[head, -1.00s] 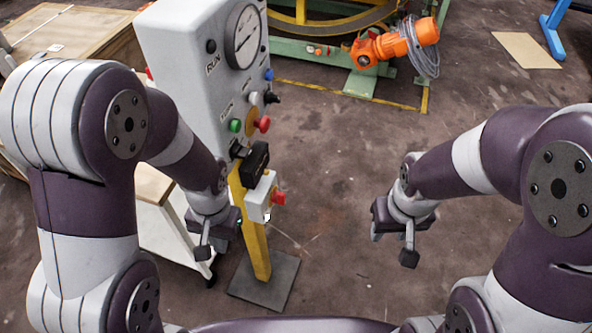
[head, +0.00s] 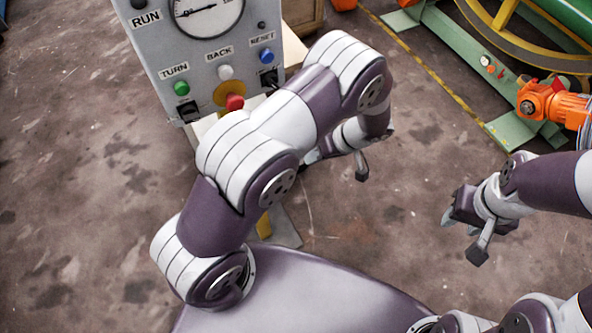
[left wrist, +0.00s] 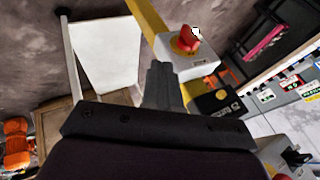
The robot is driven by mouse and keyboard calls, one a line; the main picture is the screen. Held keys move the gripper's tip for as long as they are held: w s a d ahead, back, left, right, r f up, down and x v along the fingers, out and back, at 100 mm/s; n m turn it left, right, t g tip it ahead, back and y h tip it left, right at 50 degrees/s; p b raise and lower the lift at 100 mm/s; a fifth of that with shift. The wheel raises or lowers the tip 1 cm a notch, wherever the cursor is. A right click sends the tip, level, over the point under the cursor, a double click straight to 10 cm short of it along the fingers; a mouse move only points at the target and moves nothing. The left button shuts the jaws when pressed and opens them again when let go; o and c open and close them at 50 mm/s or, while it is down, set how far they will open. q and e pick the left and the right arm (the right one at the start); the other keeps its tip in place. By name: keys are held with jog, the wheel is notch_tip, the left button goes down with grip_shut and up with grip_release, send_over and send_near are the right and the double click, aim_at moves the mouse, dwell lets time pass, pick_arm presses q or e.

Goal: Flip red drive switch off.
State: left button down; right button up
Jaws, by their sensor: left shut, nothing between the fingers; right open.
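The red drive switch (left wrist: 188,40) is a red handle on a yellow plate, on a pale box (left wrist: 203,66) fixed to a yellow post (left wrist: 146,18) in the left wrist view. My left gripper (left wrist: 158,68) is shut and empty, pointing up the picture, just left of and below the switch, apart from it. In the head view my left gripper (head: 314,157) is mostly behind its own wrist, and my left arm hides the switch and its box. My right gripper (head: 449,212) is open and empty over bare floor at the right.
The grey control panel (head: 150,52) stands close behind my left arm, with a dial, green, white and blue buttons and a red mushroom button (head: 234,102). An orange motor (head: 550,105) and green frame are at the back right. Floor between my grippers is clear.

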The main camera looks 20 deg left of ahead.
pick_arm(q)
jog(key=s+a+f+n+p, duration=0.2)
jog(key=s+a+f+p, duration=0.1)
jog(key=a+f, duration=0.4)
jog(key=s+a, duration=0.1)
jog(key=a, duration=0.1)
jog(key=shift+s+a+f, duration=0.3)
jog(key=shift+s+a, duration=0.1)
pick_arm(e)
jog(key=r, duration=0.2)
jog(key=a+r, duration=0.1)
jog(key=shift+s+r, duration=0.25)
jog(key=shift+r, duration=0.05)
